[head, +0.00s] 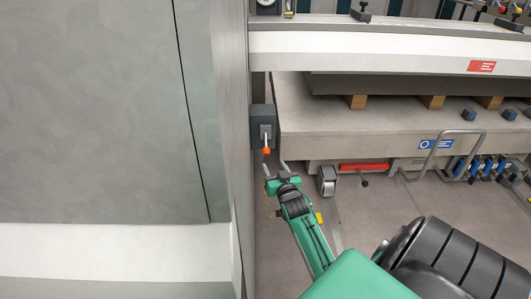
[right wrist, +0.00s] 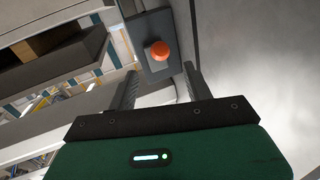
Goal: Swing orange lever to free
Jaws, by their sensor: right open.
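The orange lever shows in the head view as a short pale rod with an orange knob (head: 266,151), hanging down from a dark grey box (head: 262,118) on the side of the large grey panel. In the right wrist view the orange knob (right wrist: 158,50) sits beyond the fingertips, in front of a grey plate. My right gripper (head: 274,168) is open, just below the knob in the head view. In the right wrist view its two fingers (right wrist: 160,78) stand apart, with the knob between their lines. No contact shows. My left gripper is not in view.
The large grey panel (head: 90,110) fills the left side, close beside my right gripper. A light bench (head: 400,118) bearing wooden blocks lies right of the lever box. A caster wheel (head: 327,181), a red bar (head: 363,167) and a metal tube frame (head: 440,155) stand lower right.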

